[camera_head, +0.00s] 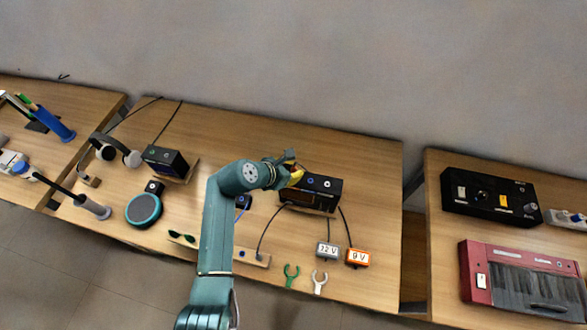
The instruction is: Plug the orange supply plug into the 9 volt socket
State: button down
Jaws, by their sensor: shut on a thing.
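My gripper (294,174) is at the upper left of the black box unit (324,183), over or close to its top edge. It is shut on a small yellow-orange piece (297,178), which I take to be the orange supply plug; its shape and tip are mostly hidden. An orange box marked 9 V (357,258) lies at the front right of the table, with a black cable running up towards the black unit. A grey box marked 12 V (328,251) lies to its left. Small round sockets show on the black unit, but their labels are too small to read.
A wooden block (252,258) with a black cable, a green fork-shaped piece (290,276) and a white one (319,283) lie near the table's front edge. A teal round speaker (144,209) and another black unit (166,162) are left. The table's right side is clear.

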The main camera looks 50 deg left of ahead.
jog(key=shift+f, duration=0.55)
jog(key=c, duration=1)
grip_release()
jog(key=shift+c, duration=0.2)
jog(key=v, duration=1.2)
jog(key=shift+d, duration=0.1)
